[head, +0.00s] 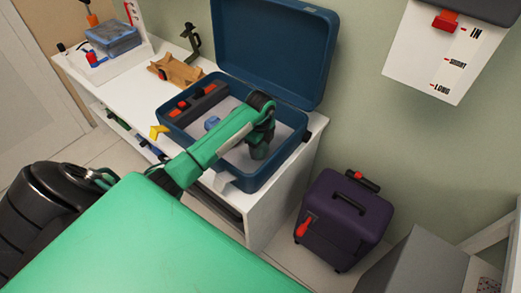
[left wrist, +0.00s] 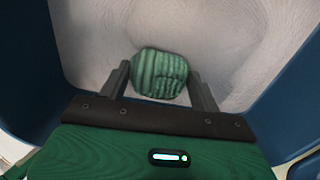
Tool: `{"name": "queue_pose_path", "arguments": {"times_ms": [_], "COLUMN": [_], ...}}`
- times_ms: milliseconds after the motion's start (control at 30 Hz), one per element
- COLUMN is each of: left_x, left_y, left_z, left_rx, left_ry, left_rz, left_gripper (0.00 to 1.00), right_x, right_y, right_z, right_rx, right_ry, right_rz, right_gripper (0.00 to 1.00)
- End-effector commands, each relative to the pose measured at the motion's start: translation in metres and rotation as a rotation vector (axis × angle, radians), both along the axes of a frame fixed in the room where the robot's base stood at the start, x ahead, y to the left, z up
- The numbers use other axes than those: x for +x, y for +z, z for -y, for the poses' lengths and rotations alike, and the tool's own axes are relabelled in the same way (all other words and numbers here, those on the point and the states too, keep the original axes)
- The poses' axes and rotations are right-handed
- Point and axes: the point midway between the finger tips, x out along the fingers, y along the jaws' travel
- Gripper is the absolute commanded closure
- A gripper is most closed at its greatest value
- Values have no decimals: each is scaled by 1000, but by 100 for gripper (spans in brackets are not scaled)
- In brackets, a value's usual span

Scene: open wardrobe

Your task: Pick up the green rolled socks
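The green rolled socks (left wrist: 159,74) are a ribbed bundle in the left wrist view, lying over the pale floor of the open blue suitcase (head: 224,185). My left gripper (left wrist: 160,72) reaches down into the suitcase, with one finger on each side of the socks. The fingers stand wide apart and close to the socks; I see no clear squeeze on them. In the head view my left gripper (head: 259,150) is low in the suitcase and the socks are hidden by my arm. My right gripper is not in view.
The suitcase walls stand close around my left gripper, with its lid (head: 270,50) upright behind. A small blue item (head: 212,123) and a dark item with orange parts (head: 197,100) lie in it. The suitcase rests on a white bench (head: 285,200); a purple suitcase (head: 343,215) stands right.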

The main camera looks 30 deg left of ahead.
Motion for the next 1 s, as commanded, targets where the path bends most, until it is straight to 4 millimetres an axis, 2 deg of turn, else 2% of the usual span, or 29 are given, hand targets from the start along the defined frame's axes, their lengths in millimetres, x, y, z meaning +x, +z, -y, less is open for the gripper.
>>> {"name": "queue_pose_path", "arguments": {"times_ms": [33,67,100,467,633,767,1000], "left_x": [0,0,0,0,1,1,2], "left_y": [0,0,0,2,14,36,104], "left_z": [0,0,0,0,-1,-1,-1], "left_rx": [0,0,0,0,0,1,3], "left_ry": [0,0,0,0,0,-1,-1], "left_rz": [0,0,0,1,3,4,8], "left_gripper": [51,57,59,59,59,59,59], "right_x": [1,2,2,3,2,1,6], "right_y": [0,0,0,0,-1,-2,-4], "right_z": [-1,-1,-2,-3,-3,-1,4], "right_rx": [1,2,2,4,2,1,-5], "right_ry": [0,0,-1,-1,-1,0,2], "right_rz": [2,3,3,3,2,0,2], "right_gripper": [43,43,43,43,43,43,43]}}
